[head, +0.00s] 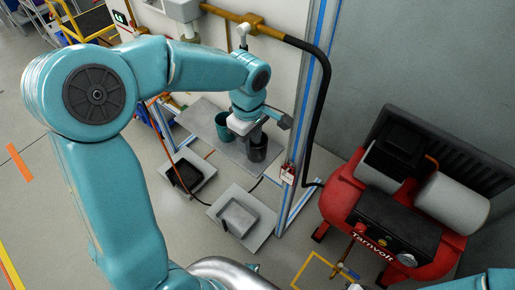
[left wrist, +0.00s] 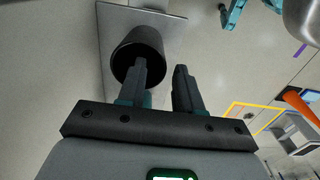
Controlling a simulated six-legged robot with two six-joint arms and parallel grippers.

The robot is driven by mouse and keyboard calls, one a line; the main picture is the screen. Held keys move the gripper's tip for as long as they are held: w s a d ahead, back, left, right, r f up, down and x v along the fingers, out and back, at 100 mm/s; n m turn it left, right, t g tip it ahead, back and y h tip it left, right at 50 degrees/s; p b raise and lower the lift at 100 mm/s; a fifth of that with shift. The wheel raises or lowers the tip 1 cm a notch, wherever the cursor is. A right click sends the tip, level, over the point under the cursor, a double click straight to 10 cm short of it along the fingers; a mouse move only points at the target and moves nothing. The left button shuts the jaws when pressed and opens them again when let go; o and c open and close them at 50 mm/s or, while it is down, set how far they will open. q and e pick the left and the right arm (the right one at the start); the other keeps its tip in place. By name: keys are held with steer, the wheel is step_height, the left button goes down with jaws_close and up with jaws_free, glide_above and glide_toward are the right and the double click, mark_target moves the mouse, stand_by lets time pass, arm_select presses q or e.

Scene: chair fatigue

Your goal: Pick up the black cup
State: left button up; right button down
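The black cup (head: 258,151) stands upright on a grey metal plate (head: 205,110) beside a teal cup (head: 222,127). My left gripper (head: 257,131) is just above the black cup and partly covers its top. In the left wrist view the left gripper (left wrist: 161,67) is open with nothing held between its fingers. One fingertip overlaps the mouth of the black cup (left wrist: 138,43); the other is to the right of the cup. I cannot tell whether the first finger is inside the rim or only over it. My right gripper is not in view.
A blue-edged post (head: 308,95) with a black hose (head: 318,110) stands close right of the gripper. Two trays, one black (head: 188,174) and one grey (head: 240,218), lie in front. A red compressor (head: 395,225) stands at right.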

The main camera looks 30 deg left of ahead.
mark_target(251, 152)
arm_select(q)
step_height(251, 152, down, 5)
steer(key=shift+d+f, duration=0.15)
jaws_close()
